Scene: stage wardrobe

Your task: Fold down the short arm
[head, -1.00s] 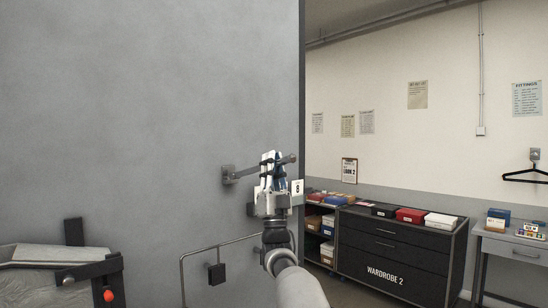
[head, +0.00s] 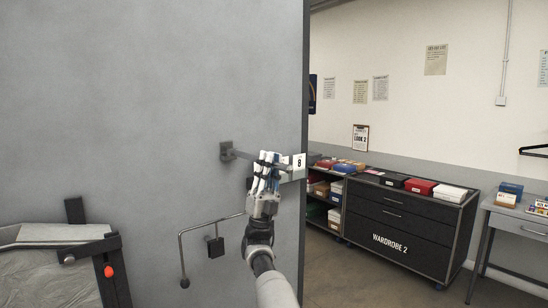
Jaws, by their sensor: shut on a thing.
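The short arm (head: 241,154) is a grey rod on a dark square bracket (head: 226,151) on the tall grey panel. It runs out to the right and slopes slightly downward. My gripper (head: 268,159), with white and dark fingers, is shut on the short arm near its outer end. The fingers hide part of the rod, and its tip is hard to make out beside the number plate.
A number 8 plate (head: 299,162) is close to the right of my gripper. Below, a bent grey rod (head: 181,255) hangs from the panel near a dark block (head: 215,247). A dark-framed padded item (head: 110,270) stands at lower left. Wardrobe 2 (head: 395,225) is further back.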

